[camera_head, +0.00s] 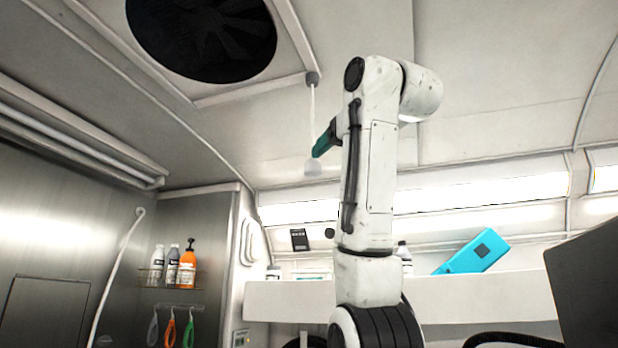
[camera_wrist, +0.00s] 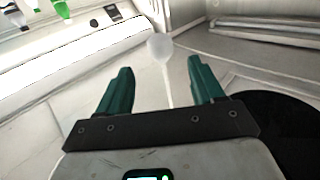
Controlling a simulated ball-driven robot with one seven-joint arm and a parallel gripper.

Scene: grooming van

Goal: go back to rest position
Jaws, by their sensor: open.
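In the head view one green finger (camera_head: 325,138) shows to the left of my raised white arm; the rest of the gripper is hidden behind the arm. A pale pull knob (camera_head: 313,168) on a cord hangs from the ceiling just below the finger in the head view. In the wrist view the knob (camera_wrist: 160,46) is beyond the fingertips, between their lines. I cannot tell whether the finger touches the cord.
A round dark ceiling fan (camera_head: 203,35) is at the upper left. A white shelf (camera_head: 480,298) behind my arm holds a blue box (camera_head: 473,252). Bottles (camera_head: 187,268) stand on a wall rack at the left, with coloured loops (camera_head: 170,330) below. A dark panel (camera_head: 590,280) is at the right edge.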

